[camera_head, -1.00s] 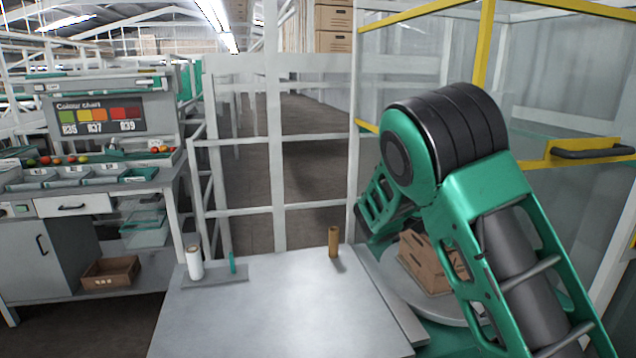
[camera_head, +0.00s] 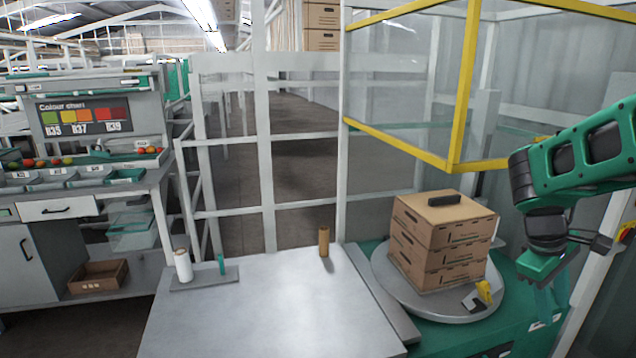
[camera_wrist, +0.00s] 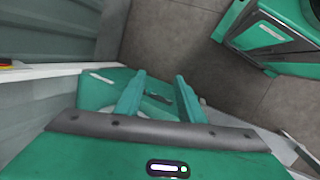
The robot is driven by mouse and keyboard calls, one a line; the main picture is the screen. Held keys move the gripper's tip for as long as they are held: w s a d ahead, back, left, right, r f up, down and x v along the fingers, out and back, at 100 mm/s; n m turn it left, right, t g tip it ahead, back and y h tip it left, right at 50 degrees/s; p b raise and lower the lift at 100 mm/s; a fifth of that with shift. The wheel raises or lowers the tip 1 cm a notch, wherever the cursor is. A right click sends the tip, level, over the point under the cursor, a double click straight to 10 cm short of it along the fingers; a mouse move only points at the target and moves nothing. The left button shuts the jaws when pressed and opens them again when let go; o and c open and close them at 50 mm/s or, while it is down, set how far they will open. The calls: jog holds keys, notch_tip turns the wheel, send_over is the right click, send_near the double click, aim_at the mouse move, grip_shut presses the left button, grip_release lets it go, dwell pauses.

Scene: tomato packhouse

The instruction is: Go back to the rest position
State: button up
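My gripper (camera_head: 552,300) hangs at the right side of the head view, pointing down, to the right of the turntable. In the wrist view its two green fingers (camera_wrist: 158,98) stand apart with nothing between them. The gripper is open and empty. My green and black arm reaches in from the right edge of the head view. A stack of brown cardboard cartons (camera_head: 440,245) stands on the round grey turntable (camera_head: 385,272), left of my gripper and apart from it. A black object (camera_head: 444,200) lies on the top carton.
A yellow-framed clear guard (camera_head: 455,165) rises behind the turntable. A yellow and grey tool (camera_head: 482,292) lies at the turntable's front edge. The grey table (camera_head: 270,310) is mostly clear, with a brown roll (camera_head: 323,242) and a white roll (camera_head: 182,265). The colour chart bench (camera_head: 85,125) is at left.

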jog(key=s+a+m+y, duration=0.2)
jog(key=s+a+m, duration=0.2)
jog(key=s, duration=0.5)
jog(key=s+a+m+y, duration=0.2)
jog(key=s+a+m, duration=0.2)
jog(key=s, duration=0.5)
jog(key=m, duration=0.2)
jog(key=shift+r+m+t+y, duration=0.3)
jog(key=shift+m, duration=0.1)
jog(key=shift+s+a, duration=0.1)
jog(key=shift+c, duration=0.6)
